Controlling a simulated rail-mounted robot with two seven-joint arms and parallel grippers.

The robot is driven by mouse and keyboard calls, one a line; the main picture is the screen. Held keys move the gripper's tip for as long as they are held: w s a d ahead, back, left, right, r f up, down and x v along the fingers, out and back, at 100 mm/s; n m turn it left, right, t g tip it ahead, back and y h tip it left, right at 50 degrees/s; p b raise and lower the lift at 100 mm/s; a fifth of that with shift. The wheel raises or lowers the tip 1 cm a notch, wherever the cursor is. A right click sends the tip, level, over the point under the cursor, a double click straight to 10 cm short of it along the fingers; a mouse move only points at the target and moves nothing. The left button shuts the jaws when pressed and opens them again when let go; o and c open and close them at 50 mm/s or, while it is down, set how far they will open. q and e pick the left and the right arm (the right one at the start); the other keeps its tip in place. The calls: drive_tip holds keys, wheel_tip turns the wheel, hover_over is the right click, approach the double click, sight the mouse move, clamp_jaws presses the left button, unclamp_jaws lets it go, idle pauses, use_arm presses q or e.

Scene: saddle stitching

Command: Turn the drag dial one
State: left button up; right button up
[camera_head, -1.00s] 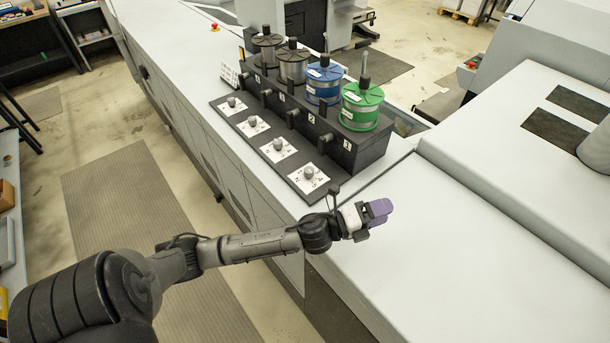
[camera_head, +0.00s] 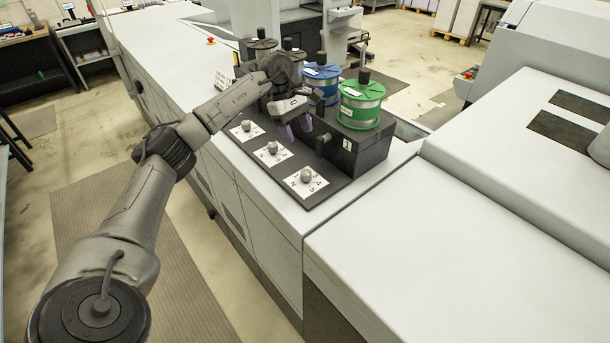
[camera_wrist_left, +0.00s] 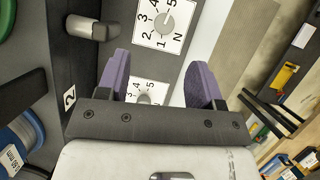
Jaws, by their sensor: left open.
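The drag dial nearest me, a grey knob on a white numbered plate (camera_head: 306,176), sits at the front end of the black panel, beside the station labelled 1. It also shows in the left wrist view (camera_wrist_left: 168,22), above the fingertips. My left gripper (camera_head: 297,130) has purple fingers, open and empty, pointing down above the panel near the second dial (camera_head: 272,148). In the left wrist view, this second dial (camera_wrist_left: 145,92) lies between the spread fingers, partly hidden by the gripper body. No contact with a knob shows. My right gripper is out of view.
A green spool (camera_head: 362,103) and a blue spool (camera_head: 322,80) stand on the black block behind the dials. A dark peg (camera_wrist_left: 92,28) juts out from the block close to a finger. A third dial (camera_head: 246,126) lies farther back. The pale machine top (camera_head: 420,250) in front is clear.

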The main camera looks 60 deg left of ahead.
sight(305, 172)
use_arm(q)
drive_tip(key=x, duration=0.3)
drive_tip(key=s+p+x, duration=0.1)
drive_tip(key=x, duration=0.3)
drive_tip(key=a+x, duration=0.1)
drive_tip(key=x, duration=0.2)
drive_tip(key=shift+d+f+p, duration=0.2)
drive_tip(key=shift+f+p, duration=0.15)
drive_tip(key=shift+f, duration=0.3)
drive_tip(key=shift+x, duration=1)
drive_tip(key=shift+a, duration=0.1)
drive_tip(key=c, duration=0.9)
